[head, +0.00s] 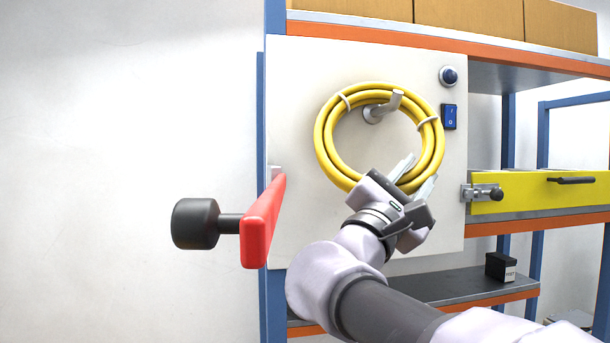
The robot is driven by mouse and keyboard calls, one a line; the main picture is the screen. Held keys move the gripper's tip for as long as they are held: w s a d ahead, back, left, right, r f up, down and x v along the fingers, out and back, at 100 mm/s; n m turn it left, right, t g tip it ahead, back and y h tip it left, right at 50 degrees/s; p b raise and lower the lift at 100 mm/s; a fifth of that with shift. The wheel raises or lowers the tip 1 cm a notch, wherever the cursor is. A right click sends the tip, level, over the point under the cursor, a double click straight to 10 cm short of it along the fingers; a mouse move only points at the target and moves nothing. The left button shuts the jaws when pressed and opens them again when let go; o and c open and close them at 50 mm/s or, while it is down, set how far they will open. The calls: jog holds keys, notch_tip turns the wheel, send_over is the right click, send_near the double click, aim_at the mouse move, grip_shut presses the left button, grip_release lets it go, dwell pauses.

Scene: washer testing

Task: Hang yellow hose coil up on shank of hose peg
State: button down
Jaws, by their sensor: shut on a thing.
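The yellow hose coil (325,147) is upright in front of the white panel, with pale ties around it at the upper left and upper right. My gripper (414,178) is shut on the coil at its lower right. The hose peg (384,108) is a grey metal peg with an upturned end on the panel. In this view it shows inside the coil's ring, near the top, and its tip overlaps the upper part of the hose. Whether the coil rests on the shank or is only held around it, I cannot tell.
A red lever (263,222) with a black knob (195,223) juts out at the left. A blue switch (448,117) and a round dark button (448,76) are right of the coil. A yellow drawer (540,190) with a latch is farther right. A black box (500,267) stands on the lower shelf.

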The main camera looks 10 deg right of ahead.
jog(key=c, duration=1)
grip_release()
jog(key=shift+o, duration=0.2)
